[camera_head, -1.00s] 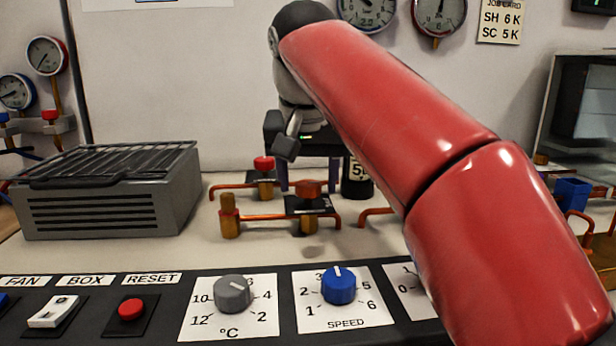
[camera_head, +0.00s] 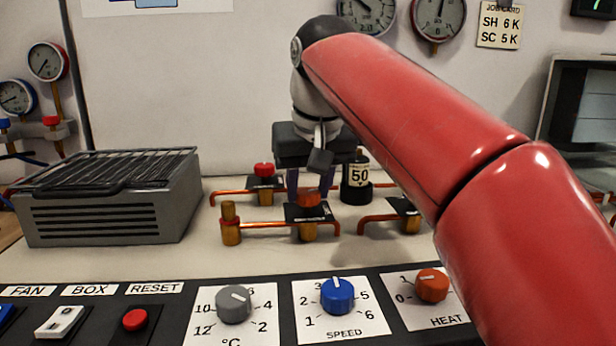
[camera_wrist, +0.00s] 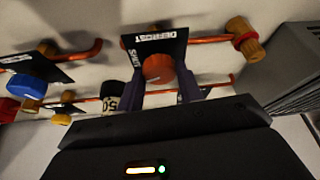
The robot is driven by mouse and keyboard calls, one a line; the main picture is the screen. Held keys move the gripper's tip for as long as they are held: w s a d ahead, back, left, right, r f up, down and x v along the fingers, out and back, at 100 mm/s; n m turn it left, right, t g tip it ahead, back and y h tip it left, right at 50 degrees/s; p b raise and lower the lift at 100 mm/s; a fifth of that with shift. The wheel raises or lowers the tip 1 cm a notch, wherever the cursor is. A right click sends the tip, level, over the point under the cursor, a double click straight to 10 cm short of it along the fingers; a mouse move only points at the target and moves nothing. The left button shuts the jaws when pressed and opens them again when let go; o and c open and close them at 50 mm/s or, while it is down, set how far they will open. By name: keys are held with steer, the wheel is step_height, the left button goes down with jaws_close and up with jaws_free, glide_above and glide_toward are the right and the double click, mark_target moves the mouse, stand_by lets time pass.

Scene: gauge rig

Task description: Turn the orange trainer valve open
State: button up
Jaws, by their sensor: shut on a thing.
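The orange trainer valve has an orange knob (camera_head: 309,199) on a black lettered plate, mounted on a brass body and copper pipe. The same orange knob (camera_wrist: 158,68) shows in the wrist view. My gripper (camera_head: 309,190) points down over it, with its dark purple fingers on either side of the knob. In the wrist view my gripper (camera_wrist: 160,84) also has one finger on each side of the knob. It is shut on the knob. The knob's turn angle is hard to read.
A red-knobbed valve (camera_head: 263,170) stands close behind, and a black canister marked 50 (camera_head: 357,178) is just right. A grey vented box (camera_head: 110,198) stands left. The front panel has grey, blue (camera_head: 338,295) and orange HEAT knobs (camera_head: 432,285). Gauges hang behind.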

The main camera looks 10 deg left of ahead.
steer(key=n+p, duration=0.1)
steer(key=n, duration=0.1)
steer(key=n+y+p, duration=0.1)
steer(key=shift+w+d+r+n+g, duration=0.1)
steer(key=shift+d+r+n+g, duration=0.1)
steer(key=shift+n+g, duration=0.2)
steer(key=n+g+y+p, duration=0.1)
steer(key=n, duration=0.2)
steer(key=shift+w+f+n, duration=0.1)
steer(key=shift+n, duration=0.2)
steer(key=n, duration=0.2)
steer(key=n+g, duration=0.1)
steer(key=n, duration=0.1)
steer(key=shift+w+f+g+y, duration=0.1)
steer(key=shift+g+y, duration=0.2)
steer(key=shift+y, duration=0.1)
steer(key=shift+n+g, duration=0.6)
steer(key=shift+n, duration=1)
steer(key=o, duration=1)
